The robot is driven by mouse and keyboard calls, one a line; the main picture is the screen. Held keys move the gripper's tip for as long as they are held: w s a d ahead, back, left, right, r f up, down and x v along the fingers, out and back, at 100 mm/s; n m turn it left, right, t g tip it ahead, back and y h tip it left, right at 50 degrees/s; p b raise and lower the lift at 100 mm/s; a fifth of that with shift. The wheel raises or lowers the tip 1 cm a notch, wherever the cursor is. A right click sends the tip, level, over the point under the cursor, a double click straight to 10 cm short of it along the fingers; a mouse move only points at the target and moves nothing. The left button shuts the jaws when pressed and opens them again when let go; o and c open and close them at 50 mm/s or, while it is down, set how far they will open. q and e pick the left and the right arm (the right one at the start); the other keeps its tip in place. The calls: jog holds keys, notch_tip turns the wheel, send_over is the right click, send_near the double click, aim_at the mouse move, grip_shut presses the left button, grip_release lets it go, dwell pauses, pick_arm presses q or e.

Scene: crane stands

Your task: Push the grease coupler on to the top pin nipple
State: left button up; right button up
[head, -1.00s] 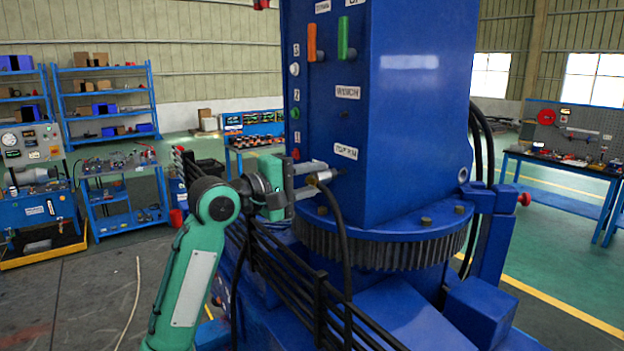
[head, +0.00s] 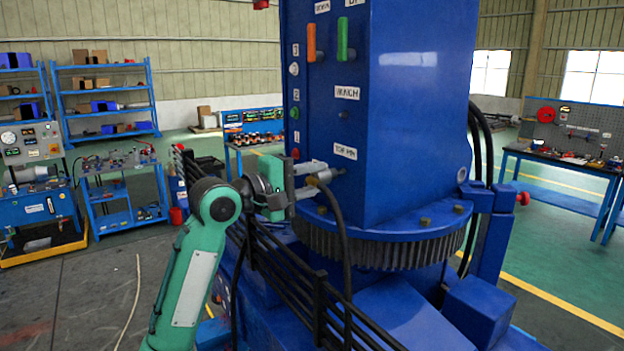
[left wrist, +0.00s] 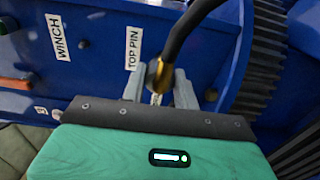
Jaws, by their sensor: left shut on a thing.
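My left gripper (head: 312,181) is shut on the grease coupler (head: 324,176), a small metal fitting on a black hose (head: 344,235). It is at the blue column's lower face, just below the TOP PIN label (head: 345,151). The coupler points right, toward the column face. In the left wrist view the gripper (left wrist: 160,88) holds the coupler (left wrist: 158,75), whose brass-coloured hose end shows, next to the TOP PIN label (left wrist: 133,48). The top pin nipple is hidden, so I cannot tell whether the coupler is on it. My right gripper is not in view.
The blue column (head: 415,120) stands on a toothed slewing ring (head: 380,246). Coloured levers (head: 342,40) stick out higher up. Black railings (head: 290,275) run below my left arm. Shelves and workbenches stand far back.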

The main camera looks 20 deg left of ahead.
pick_arm(q)
jog(key=shift+x, duration=0.85)
jog(key=o, duration=1.1)
jog(key=shift+w, duration=0.1)
jog(key=shift+v, duration=2.55)
